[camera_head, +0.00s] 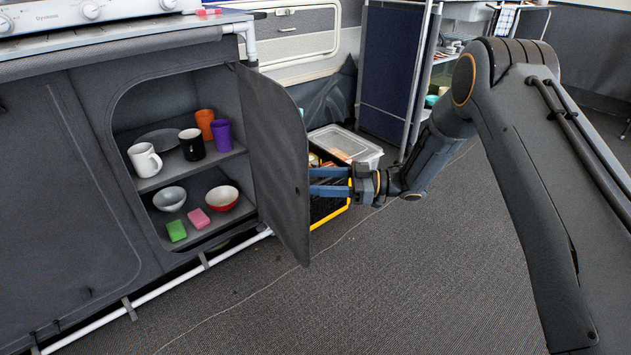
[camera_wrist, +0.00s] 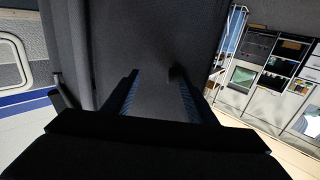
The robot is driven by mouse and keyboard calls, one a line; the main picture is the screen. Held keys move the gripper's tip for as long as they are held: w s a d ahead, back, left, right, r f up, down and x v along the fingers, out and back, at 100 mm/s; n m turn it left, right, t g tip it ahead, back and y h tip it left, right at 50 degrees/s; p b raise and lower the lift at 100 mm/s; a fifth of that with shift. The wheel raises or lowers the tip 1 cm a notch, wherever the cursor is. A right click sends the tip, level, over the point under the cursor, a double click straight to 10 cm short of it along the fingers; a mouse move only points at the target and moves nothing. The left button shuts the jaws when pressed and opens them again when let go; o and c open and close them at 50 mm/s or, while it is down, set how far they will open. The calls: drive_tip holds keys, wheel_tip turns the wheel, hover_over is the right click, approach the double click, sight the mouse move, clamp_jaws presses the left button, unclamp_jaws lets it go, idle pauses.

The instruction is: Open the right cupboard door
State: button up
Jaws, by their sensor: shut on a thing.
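The right cupboard door (camera_head: 277,160) is a dark grey panel with a rounded top, hinged at the right side of the cupboard opening. It stands swung wide open, out from the cupboard. My gripper (camera_head: 312,181) is at the door's outer face, its blue fingers shut on the door. The exact contact is hidden behind the panel in the head view. In the wrist view the dark door panel (camera_wrist: 150,40) fills the middle, between and beyond the two fingers (camera_wrist: 158,95). A small dark knob-like part shows near the right finger.
The open cupboard (camera_head: 165,95) holds mugs, cups, bowls, a plate and sponges on two levels. A crate with a yellow rim (camera_head: 330,217) and a clear-lidded box (camera_head: 345,145) stand on the floor behind the door. Carpet in front is clear.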

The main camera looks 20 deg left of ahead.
drive_tip(key=p+v, duration=0.2)
drive_tip(key=v, duration=0.5)
drive_tip(key=shift+w+d+r, duration=0.1)
drive_tip(key=shift+d, duration=0.25)
drive_tip(key=shift+c, duration=0.8)
